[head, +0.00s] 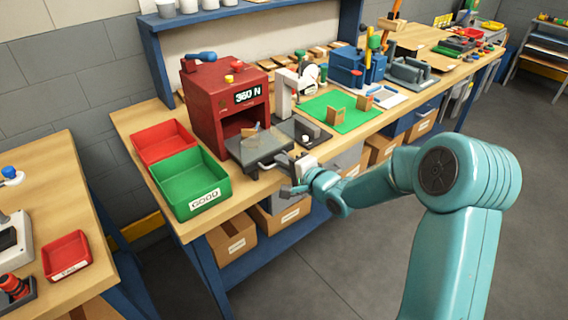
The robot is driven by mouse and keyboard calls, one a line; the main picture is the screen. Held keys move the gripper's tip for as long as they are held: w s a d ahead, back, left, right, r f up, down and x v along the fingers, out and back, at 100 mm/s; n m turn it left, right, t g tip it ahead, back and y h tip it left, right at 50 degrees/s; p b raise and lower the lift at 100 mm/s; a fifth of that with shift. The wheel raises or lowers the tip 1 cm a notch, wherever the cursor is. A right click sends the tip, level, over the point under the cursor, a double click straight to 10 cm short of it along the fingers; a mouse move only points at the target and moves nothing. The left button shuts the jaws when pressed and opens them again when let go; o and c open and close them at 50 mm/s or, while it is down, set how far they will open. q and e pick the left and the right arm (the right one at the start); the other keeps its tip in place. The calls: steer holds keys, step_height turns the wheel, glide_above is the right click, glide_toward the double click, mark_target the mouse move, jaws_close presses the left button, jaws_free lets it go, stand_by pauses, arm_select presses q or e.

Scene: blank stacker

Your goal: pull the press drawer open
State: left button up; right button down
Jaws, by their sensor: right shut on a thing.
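The red press (217,98) stands on the wooden bench and shows "360 N" on its front. Its grey drawer (250,153) sticks out of the front opening toward me, with a small translucent upright piece (257,143) on it. The drawer's pale handle (268,164) is at its front edge, partly hidden by my right gripper. My right gripper (291,174) is at the drawer's front right corner, shut on the handle; its fingertips are small and hard to make out. My left gripper is not in view.
A green "GOOD" bin (180,199) and a red bin (163,133) stand left of the press. A white-armed device (285,92) and a green mat (341,121) with wooden pieces lie to the right. Open floor (330,262) lies in front of the bench.

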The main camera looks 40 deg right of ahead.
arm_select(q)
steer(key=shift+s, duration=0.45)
arm_select(e)
steer(key=shift+s, duration=0.3)
steer(key=c, duration=1.2)
jaws_free()
steer(key=shift+w, duration=0.1)
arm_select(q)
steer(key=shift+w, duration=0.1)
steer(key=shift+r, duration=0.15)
arm_select(e)
steer(key=v, duration=1.6)
steer(key=shift+a+r, duration=0.1)
